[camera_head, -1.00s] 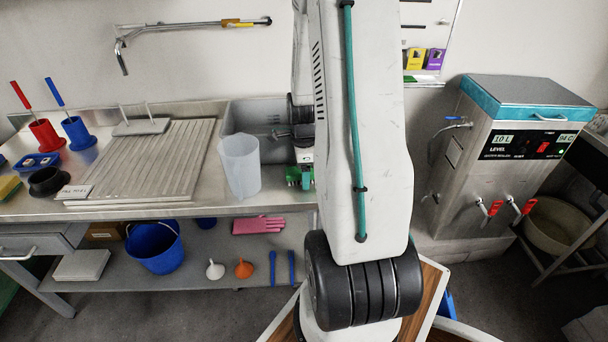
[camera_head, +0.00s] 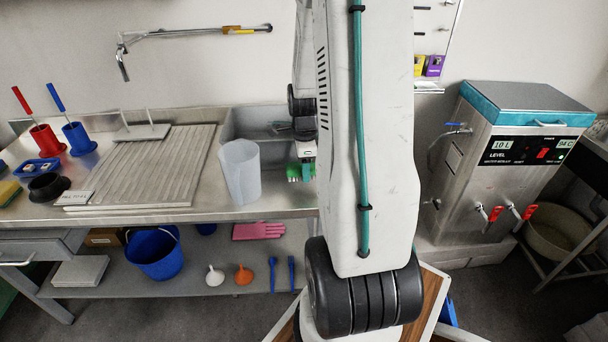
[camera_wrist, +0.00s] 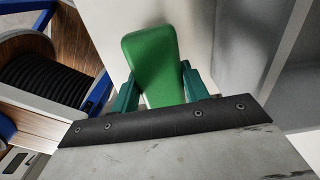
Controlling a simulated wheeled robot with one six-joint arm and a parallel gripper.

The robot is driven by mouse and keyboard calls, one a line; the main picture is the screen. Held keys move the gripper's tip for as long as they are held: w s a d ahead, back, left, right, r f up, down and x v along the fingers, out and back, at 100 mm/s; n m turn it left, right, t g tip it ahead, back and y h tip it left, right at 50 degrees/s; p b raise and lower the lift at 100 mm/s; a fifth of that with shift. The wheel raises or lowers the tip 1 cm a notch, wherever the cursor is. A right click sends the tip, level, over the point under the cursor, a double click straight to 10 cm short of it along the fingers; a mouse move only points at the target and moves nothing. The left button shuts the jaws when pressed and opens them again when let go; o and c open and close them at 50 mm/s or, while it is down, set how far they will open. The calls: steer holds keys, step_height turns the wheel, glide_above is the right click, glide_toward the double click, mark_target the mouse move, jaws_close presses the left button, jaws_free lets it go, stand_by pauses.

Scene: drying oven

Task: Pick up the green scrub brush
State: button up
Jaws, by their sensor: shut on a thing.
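The green scrub brush shows in the wrist view (camera_wrist: 150,48) as a smooth green block between the teal fingers of my gripper (camera_wrist: 158,76). The fingers are shut on its two sides, and its rounded end sticks out past the fingertips. In the head view the brush (camera_head: 298,173) is a small green patch below my gripper, at the front right of the sink, partly hidden by my arm. It appears to hang above the steel counter, but the gap under it is hard to see.
The sink (camera_head: 255,125) is behind, with a ribbed drainboard (camera_head: 150,165) to the left. A steel boiler (camera_head: 510,150) stands at the right. A blue bucket (camera_head: 155,252) is on the lower shelf.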

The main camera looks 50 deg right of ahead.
steer(key=s+d+r, duration=0.1)
steer(key=s, duration=1.4)
steer(key=shift+s, duration=0.4)
steer(key=shift+d+r, duration=0.1)
